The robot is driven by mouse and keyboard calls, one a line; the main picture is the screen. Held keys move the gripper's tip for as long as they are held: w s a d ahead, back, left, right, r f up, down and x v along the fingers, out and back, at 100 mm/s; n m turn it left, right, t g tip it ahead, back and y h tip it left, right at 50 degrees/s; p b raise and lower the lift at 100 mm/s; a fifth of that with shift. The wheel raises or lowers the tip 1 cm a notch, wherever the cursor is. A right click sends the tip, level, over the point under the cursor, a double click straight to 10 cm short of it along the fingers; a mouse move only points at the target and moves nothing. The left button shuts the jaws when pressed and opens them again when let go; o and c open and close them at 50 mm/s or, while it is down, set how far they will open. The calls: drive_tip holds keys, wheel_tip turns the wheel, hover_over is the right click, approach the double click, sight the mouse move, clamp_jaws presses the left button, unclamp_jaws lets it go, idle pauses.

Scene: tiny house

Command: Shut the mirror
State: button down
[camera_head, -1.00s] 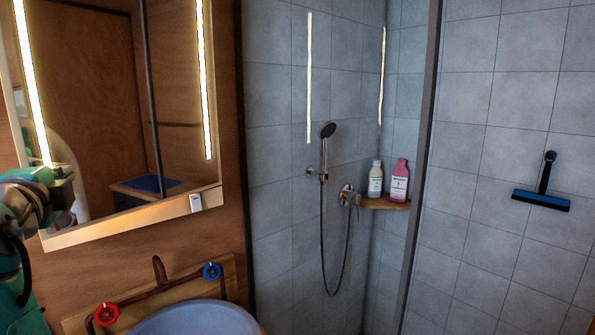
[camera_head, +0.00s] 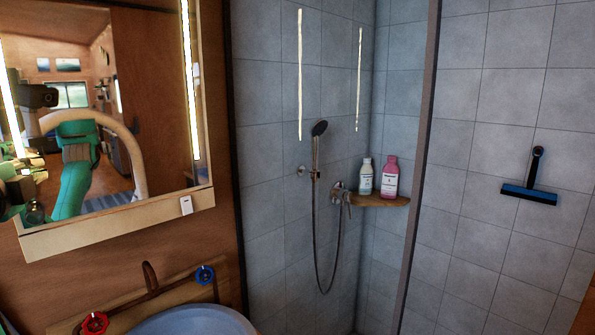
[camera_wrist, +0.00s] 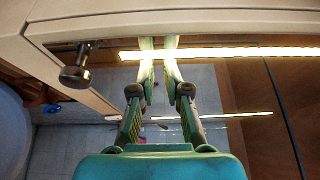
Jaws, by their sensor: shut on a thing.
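The mirror (camera_head: 150,95) hangs on the wooden wall at the left of the head view, in a pale frame with lit vertical strips. Its glass reflects a green arm, a pale arch and a room with a window. In the wrist view the mirror (camera_wrist: 215,85) fills much of the picture, with its pale frame along the top. My gripper (camera_wrist: 158,60) has its fingertips close together at the frame's edge, by a light strip, shut on the mirror. The exact contact is hard to see. I cannot make out my gripper directly in the head view.
A blue basin (camera_head: 190,322) with a red tap handle (camera_head: 95,322) and blue tap handle (camera_head: 205,275) is below the mirror. A tiled shower with a shower head (camera_head: 319,129) and corner shelf (camera_head: 378,200) lies to the right. A metallic knob (camera_wrist: 75,75) shows in the wrist view.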

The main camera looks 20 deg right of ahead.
drive_tip(key=shift+w+a+f, duration=0.1)
drive_tip(key=shift+w, duration=0.1)
drive_tip(key=shift+s+a+f, duration=0.1)
drive_tip(key=shift+s+f, duration=0.05)
drive_tip(key=shift+s, duration=0.1)
drive_tip(key=s, duration=1.2)
drive_tip(key=shift+r, duration=0.2)
drive_tip(key=shift+a, duration=0.1)
